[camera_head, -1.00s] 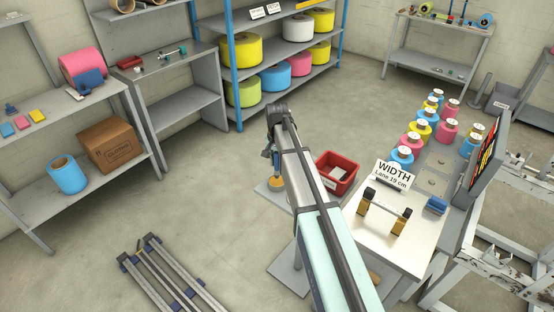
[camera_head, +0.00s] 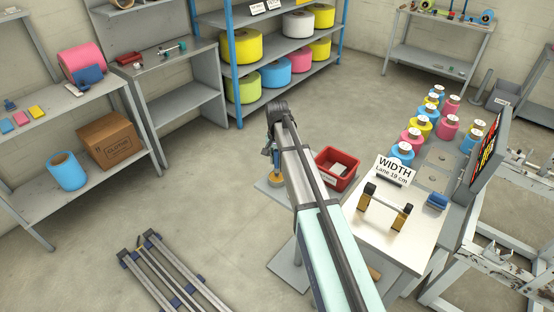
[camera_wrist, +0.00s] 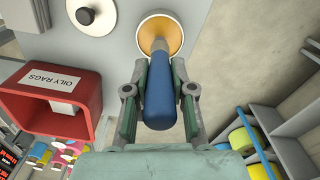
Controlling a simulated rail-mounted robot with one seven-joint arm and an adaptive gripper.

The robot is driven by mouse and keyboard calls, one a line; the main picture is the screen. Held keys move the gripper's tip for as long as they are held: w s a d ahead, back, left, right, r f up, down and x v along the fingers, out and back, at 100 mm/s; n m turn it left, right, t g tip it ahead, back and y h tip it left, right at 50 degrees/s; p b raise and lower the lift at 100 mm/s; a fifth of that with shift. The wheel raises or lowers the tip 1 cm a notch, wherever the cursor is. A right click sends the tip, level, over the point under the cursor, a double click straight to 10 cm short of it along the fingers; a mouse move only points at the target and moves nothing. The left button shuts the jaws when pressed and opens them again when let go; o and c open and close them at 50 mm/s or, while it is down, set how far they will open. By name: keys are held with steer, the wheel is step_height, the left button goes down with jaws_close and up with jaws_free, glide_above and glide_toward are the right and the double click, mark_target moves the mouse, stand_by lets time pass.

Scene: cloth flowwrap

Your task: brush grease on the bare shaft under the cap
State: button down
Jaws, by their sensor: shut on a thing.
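In the wrist view my gripper (camera_wrist: 160,100) is shut on the blue handle of a brush (camera_wrist: 161,95). The brush points away from the wrist, and its pale far end reaches a round tin with an amber surface (camera_wrist: 172,27), probably the grease. The bristles cannot be made out, so I cannot tell how deep they sit. In the head view the amber tin (camera_head: 277,180) stands below my gripper (camera_head: 272,158), left of the red bin. A white disc with a dark knob (camera_wrist: 90,10) lies left of the tin, perhaps the cap.
The red bin marked oily rags (camera_wrist: 52,108), also in the head view (camera_head: 329,180), stands close beside the tin. A bench (camera_head: 372,233) to the right carries a WIDTH sign (camera_head: 394,171), a roller stand (camera_head: 386,207) and several coloured spools.

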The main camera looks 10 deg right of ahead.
steer(key=shift+f, duration=0.55)
stand_by(1.4)
steer(key=shift+r+p, duration=1.8)
steer(key=shift+r, duration=1.75)
